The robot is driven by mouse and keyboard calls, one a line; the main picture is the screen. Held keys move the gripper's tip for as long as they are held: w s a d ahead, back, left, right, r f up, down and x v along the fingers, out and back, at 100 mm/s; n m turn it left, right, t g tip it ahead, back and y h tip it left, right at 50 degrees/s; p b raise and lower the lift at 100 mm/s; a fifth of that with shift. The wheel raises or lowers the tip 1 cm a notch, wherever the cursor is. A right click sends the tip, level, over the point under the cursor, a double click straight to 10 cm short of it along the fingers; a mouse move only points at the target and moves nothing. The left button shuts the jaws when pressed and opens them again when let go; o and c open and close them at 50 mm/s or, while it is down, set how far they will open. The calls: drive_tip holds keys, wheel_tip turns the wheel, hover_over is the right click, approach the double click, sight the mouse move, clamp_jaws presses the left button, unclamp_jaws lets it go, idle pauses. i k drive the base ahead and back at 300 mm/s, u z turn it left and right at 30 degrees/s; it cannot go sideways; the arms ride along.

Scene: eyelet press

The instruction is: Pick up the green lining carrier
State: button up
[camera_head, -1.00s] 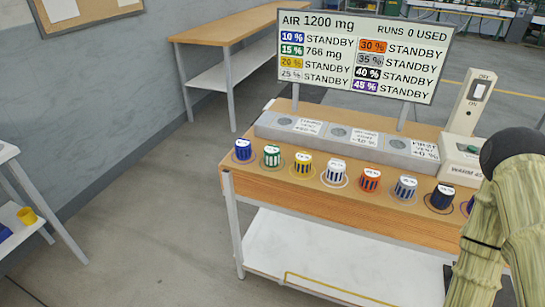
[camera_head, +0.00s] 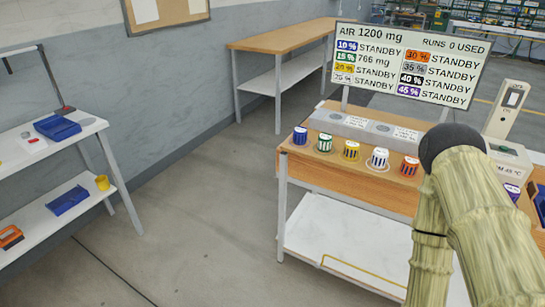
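The green lining carrier (camera_head: 324,143) is a small green-and-white striped cup with a white top. It stands upright on the wooden bench (camera_head: 345,174), second from the left in a row along the front edge. A blue carrier (camera_head: 300,136) is on its left and a yellow carrier (camera_head: 351,151) on its right. My arm fills the lower right of the head view. My gripper cannot be made out in this view.
A white carrier (camera_head: 379,158) and an orange carrier (camera_head: 409,167) continue the row. A grey block with round recesses (camera_head: 357,123) lies behind it, below a display board (camera_head: 408,65). A white shelf unit (camera_head: 95,126) stands left. The floor between is clear.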

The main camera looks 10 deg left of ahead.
sight(325, 140)
drive_tip(key=z, duration=0.05)
drive_tip(key=k, duration=0.35)
drive_tip(key=u, duration=1.1)
drive_tip(key=i, duration=1.35)
drive_tip(key=z, duration=0.8)
